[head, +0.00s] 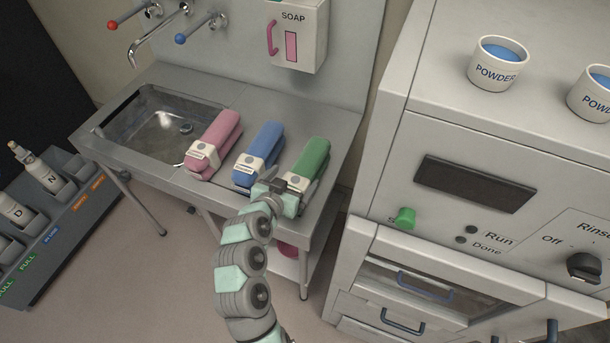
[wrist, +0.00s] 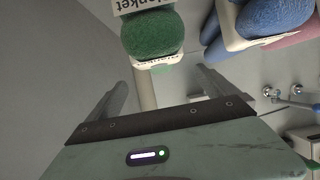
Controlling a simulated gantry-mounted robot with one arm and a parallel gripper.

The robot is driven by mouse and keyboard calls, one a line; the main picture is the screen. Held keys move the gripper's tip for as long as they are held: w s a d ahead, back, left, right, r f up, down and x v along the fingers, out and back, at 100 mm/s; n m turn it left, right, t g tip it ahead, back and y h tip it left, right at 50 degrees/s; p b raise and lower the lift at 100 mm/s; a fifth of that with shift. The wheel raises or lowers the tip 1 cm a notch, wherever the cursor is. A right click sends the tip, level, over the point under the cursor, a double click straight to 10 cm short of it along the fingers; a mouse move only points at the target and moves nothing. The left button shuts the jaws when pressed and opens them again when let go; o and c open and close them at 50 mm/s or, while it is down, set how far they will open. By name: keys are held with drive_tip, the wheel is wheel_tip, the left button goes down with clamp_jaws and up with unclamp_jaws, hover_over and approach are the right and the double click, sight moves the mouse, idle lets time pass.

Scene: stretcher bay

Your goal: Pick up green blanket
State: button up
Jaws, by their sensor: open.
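The green blanket (head: 310,161) is a folded roll with a pale labelled band. It lies on the steel counter (head: 338,122), rightmost of three blankets. In the wrist view the green blanket (wrist: 153,34) shows end-on at the top centre, beyond the fingertips. My gripper (head: 296,187) is at the near end of the green blanket in the head view, and I cannot tell there whether they touch. In the wrist view my gripper (wrist: 163,85) has its two fingers spread apart with nothing between them.
A blue blanket (head: 262,147) lies just left of the green one, with a pink blanket (head: 216,140) beyond it. A sink (head: 160,125) is further left. A soap dispenser (head: 297,35) hangs behind. A grey machine (head: 460,150) with powder cups stands close on the right.

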sight(304, 166)
drive_tip(key=x, duration=0.4)
drive_tip(key=shift+w+d, duration=0.15)
drive_tip(key=x, duration=0.4)
drive_tip(key=shift+w+r+p, duration=0.15)
drive_tip(key=shift+p, duration=0.2)
drive_tip(key=shift+w+d+f, duration=0.1)
drive_tip(key=shift+w+f, duration=0.1)
drive_tip(key=shift+f, duration=0.05)
drive_tip(key=shift+c, duration=0.3)
drive_tip(key=shift+r, duration=0.1)
clamp_jaws()
